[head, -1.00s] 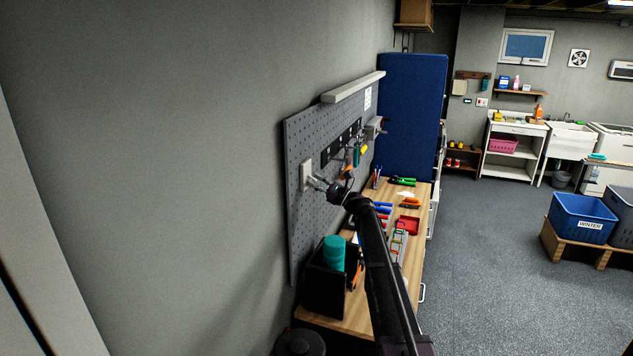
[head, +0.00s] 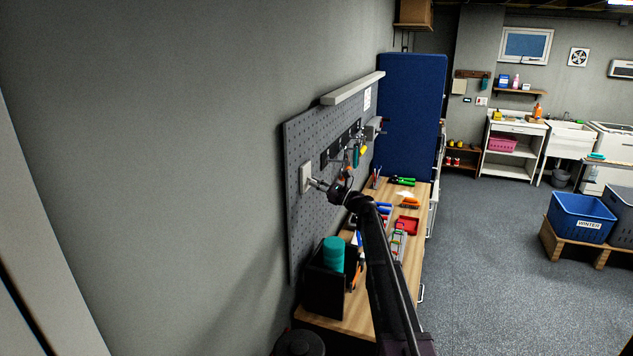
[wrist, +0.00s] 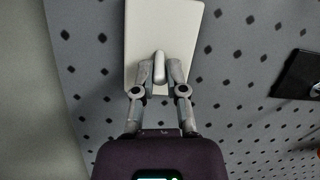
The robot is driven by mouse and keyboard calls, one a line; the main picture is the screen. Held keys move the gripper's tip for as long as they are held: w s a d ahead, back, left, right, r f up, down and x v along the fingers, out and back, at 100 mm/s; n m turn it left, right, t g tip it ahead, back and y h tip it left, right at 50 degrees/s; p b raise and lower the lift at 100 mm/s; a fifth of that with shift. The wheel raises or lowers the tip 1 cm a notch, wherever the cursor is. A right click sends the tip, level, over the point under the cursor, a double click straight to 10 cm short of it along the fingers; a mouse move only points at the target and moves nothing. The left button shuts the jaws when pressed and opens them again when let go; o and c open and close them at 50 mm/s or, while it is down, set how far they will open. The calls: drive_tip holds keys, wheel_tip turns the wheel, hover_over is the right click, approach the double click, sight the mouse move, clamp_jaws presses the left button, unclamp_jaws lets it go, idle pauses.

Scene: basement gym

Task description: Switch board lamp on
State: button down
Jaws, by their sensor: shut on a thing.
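A white switch plate (head: 305,177) is mounted on the grey pegboard (head: 297,225), near its left edge. In the wrist view the switch plate (wrist: 185,22) fills the top middle, with a pale rounded lever (wrist: 159,68) standing out from it. My gripper (head: 318,184) reaches the plate from the right in the head view. In the wrist view my gripper (wrist: 159,80) has a fingertip on each side of the lever and is shut on it. The board lamp (head: 353,87) is a long pale bar above the pegboard; its underside is hidden, so I cannot tell whether it is lit.
Tools hang on a dark rack (head: 341,142) right of the switch. The wooden bench (head: 340,318) below holds a black box (head: 324,287) with a teal cylinder, a red tray (head: 407,225) and several hand tools. Open floor (head: 480,270) lies to the right.

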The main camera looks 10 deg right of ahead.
drive_tip(key=shift+s+d+r+g+h+p, duration=0.1)
drive_tip(key=shift+r+g+h+p, duration=0.45)
drive_tip(key=shift+p, duration=0.95)
drive_tip(key=shift+r+g+h+p, duration=0.25)
drive_tip(key=shift+g+h+p, duration=0.35)
drive_tip(key=shift+p, duration=0.85)
drive_tip(key=shift+r+h+p, duration=0.1)
drive_tip(key=shift+h+p, duration=0.65)
drive_tip(key=shift+p, duration=0.4)
drive_tip(key=shift+g+p, duration=0.25)
drive_tip(key=shift+p, duration=0.1)
drive_tip(key=shift+h, duration=0.3)
drive_tip(key=c, duration=0.7)
unclamp_jaws()
drive_tip(key=shift+f+b, duration=0.45)
drive_tip(key=shift+b, duration=0.3)
